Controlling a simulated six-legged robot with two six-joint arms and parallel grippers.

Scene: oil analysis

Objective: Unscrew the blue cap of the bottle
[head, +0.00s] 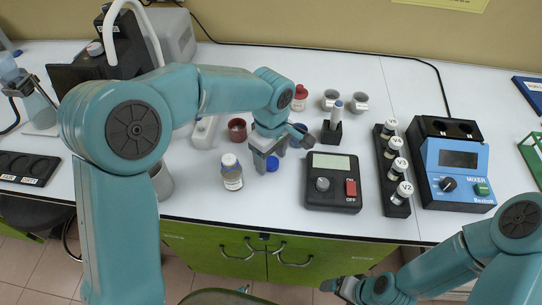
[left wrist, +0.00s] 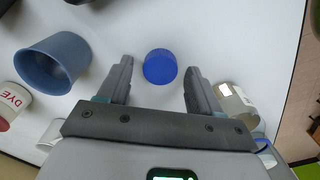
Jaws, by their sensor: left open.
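The blue cap (head: 272,164) rests on the white table, apart from the bottle. In the left wrist view the cap (left wrist: 160,67) shows between my spread fingers, touching neither. The bottle also shows partly behind a finger in the left wrist view (left wrist: 237,104). My left gripper (head: 268,160) is open and empty beside the cap. My right gripper (head: 345,288) is low in front of the table, its jaws unclear.
A dark red cup (head: 237,130) and a red-capped bottle (head: 300,97) stand behind. A blue cup (left wrist: 55,65) is near the fingers.

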